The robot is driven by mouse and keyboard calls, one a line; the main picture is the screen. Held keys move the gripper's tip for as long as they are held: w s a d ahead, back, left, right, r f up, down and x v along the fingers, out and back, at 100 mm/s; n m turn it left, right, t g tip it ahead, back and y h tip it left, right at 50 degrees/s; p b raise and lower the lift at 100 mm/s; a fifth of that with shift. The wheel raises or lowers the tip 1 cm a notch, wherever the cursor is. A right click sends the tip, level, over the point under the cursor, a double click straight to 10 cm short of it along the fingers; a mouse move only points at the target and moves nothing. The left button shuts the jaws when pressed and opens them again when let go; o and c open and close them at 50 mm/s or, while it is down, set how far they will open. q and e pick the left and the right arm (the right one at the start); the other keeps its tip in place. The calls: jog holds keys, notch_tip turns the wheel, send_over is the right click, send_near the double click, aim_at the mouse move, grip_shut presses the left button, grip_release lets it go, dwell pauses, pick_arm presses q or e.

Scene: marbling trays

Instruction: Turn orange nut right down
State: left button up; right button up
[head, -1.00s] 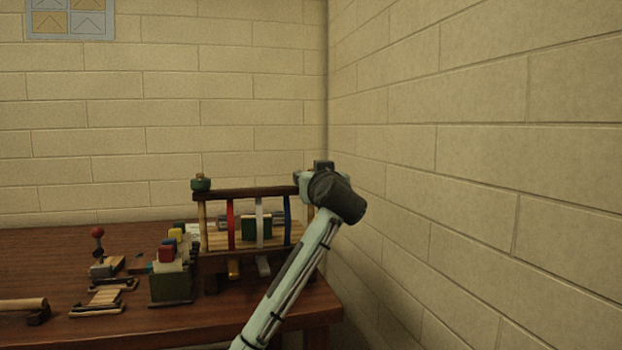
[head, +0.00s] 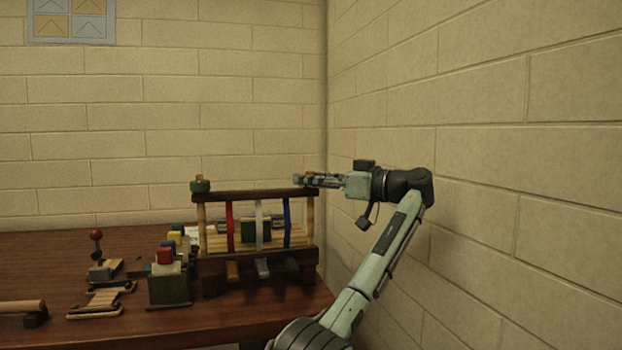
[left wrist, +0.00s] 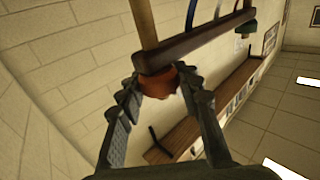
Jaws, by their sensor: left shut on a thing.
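The orange nut (left wrist: 160,82) sits against the end of a dark wooden top bar (left wrist: 195,40), where a light post meets it, in the left wrist view. My left gripper (left wrist: 161,80) is around the nut, its ridged fingers shut on its two sides. In the head view my left gripper (head: 309,181) reaches in from the right at the right end of the frame's top bar (head: 255,194), roughly level. The orange nut is hidden there by the fingers. A green nut (head: 200,186) sits on the bar's left end. My right gripper is not in view.
The wooden frame holds red (head: 230,224), white (head: 260,224) and blue (head: 287,222) strips and stands at the table's (head: 50,254) right end. A dark green box (head: 168,290) and a red-knobbed lever (head: 96,236) stand to its left. A brick wall (head: 480,160) is close on the right.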

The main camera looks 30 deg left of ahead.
pick_arm(q)
jog(key=shift+r+n+g, duration=0.1)
jog(key=shift+n+g, duration=0.3)
jog(key=shift+g, duration=0.2)
jog(key=o, duration=1.2)
notch_tip(320, 180, up, 10)
